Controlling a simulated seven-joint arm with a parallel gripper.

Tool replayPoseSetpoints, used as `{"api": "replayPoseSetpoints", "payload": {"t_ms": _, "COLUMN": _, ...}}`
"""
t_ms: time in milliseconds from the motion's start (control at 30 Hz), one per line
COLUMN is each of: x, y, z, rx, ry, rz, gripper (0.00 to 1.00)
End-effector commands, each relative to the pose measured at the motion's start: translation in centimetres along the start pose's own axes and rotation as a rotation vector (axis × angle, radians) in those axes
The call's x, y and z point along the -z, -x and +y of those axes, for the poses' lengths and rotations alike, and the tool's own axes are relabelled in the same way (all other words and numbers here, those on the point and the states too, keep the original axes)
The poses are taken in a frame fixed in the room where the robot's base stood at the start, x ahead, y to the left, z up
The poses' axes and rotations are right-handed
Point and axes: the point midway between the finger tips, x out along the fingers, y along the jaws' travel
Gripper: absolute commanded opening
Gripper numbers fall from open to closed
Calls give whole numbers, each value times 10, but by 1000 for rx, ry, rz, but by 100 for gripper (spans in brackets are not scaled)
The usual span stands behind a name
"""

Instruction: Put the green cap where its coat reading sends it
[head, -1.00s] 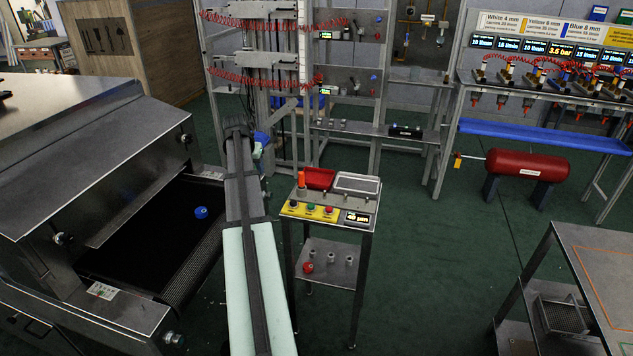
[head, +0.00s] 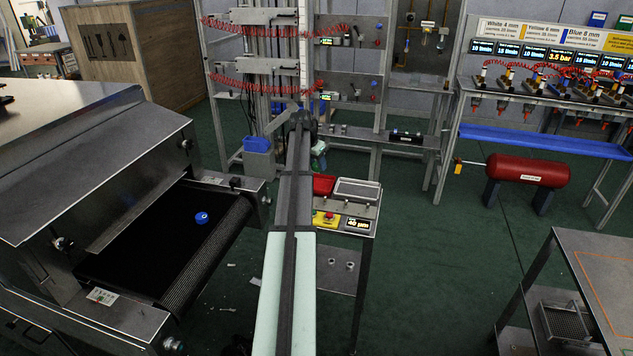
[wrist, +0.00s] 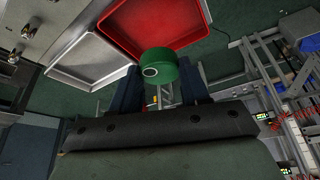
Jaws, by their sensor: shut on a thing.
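My gripper (wrist: 159,86) is shut on the green cap (wrist: 164,66), a short round cap with a pale ring on its end. In the wrist view the cap overlaps the near edge of the red tray (wrist: 188,37); I cannot tell its height above it. The grey tray (wrist: 67,66) is to the left. In the head view my arm hides most of the gripper and cap. The stand there holds the red tray (head: 323,184), the grey tray (head: 345,196) and a small display (head: 358,223) showing a µm reading, its digits hard to read.
A blue cap (head: 202,217) lies on the dryer's black belt (head: 150,235) at left. A blue bin (head: 258,146) stands behind, left of my arm. A red tank (head: 528,168) and a metal table (head: 600,265) are at right.

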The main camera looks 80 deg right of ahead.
Motion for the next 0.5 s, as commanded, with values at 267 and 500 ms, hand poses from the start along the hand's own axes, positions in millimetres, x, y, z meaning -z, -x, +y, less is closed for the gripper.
{"api": "replayPoseSetpoints", "payload": {"t_ms": 267, "x": -14, "y": -34, "z": 0, "rx": 0, "ry": 1, "rz": 0, "gripper": 14}}
{"api": "replayPoseSetpoints", "payload": {"t_ms": 500, "x": -24, "y": -56, "z": 0, "rx": 0, "ry": 1, "rz": 0, "gripper": 14}}
